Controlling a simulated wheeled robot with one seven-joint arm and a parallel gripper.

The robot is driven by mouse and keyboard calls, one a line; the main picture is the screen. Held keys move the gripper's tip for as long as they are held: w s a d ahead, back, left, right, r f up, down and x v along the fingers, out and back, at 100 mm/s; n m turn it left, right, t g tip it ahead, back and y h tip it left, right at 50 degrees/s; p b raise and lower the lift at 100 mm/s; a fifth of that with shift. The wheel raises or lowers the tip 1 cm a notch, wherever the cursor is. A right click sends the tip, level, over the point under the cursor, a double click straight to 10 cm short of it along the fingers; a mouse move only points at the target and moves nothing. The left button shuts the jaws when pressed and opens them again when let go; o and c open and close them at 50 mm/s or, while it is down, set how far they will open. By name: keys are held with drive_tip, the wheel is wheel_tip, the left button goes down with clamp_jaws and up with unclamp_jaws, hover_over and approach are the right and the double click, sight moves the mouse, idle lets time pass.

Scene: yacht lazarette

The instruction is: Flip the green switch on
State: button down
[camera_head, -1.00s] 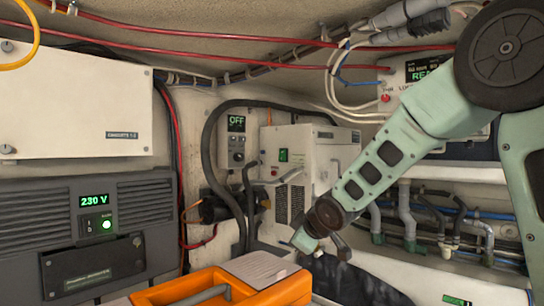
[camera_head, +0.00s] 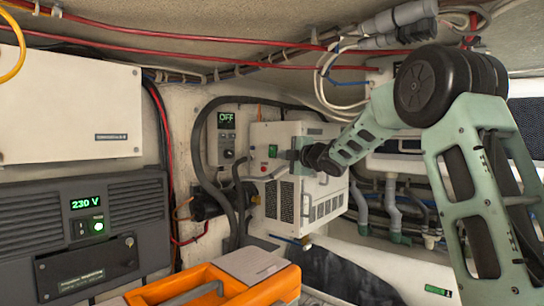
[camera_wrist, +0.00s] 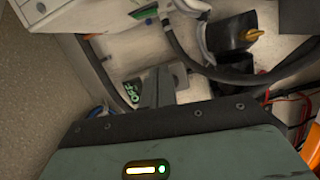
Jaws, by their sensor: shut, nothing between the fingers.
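A wall panel (camera_head: 227,136) left of the unit has a green display reading OFF, which also shows tilted in the wrist view (camera_wrist: 131,92).
Thick black hoses (camera_head: 205,125) loop left of the unit. An orange case (camera_head: 215,285) stands low in front. A grey 230 V box (camera_head: 85,235) is at left, below a white cabinet (camera_head: 70,100). Pipes (camera_head: 393,205) run at right.

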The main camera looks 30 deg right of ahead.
sight(273, 156)
drive_tip(key=w+p, duration=0.2)
drive_tip(key=w, duration=0.1)
drive_tip(key=w+p, duration=0.3)
drive_tip(key=w, duration=0.1)
drive_tip(key=w+d+p, duration=0.1)
drive_tip(key=w+p, duration=0.2)
drive_tip(key=shift+w, duration=0.3)
drive_tip(key=shift+w+d+f+p, duration=0.15)
drive_tip(key=shift+d+f+p, duration=0.05)
drive_tip(key=shift+d+p, duration=0.25)
drive_tip(key=shift+w+d+f+p, duration=0.2)
drive_tip(key=shift+d+p, duration=0.1)
drive_tip(key=shift+d, duration=0.1)
drive_tip(key=shift+f+b, duration=0.15)
drive_tip(key=shift+b, duration=0.15)
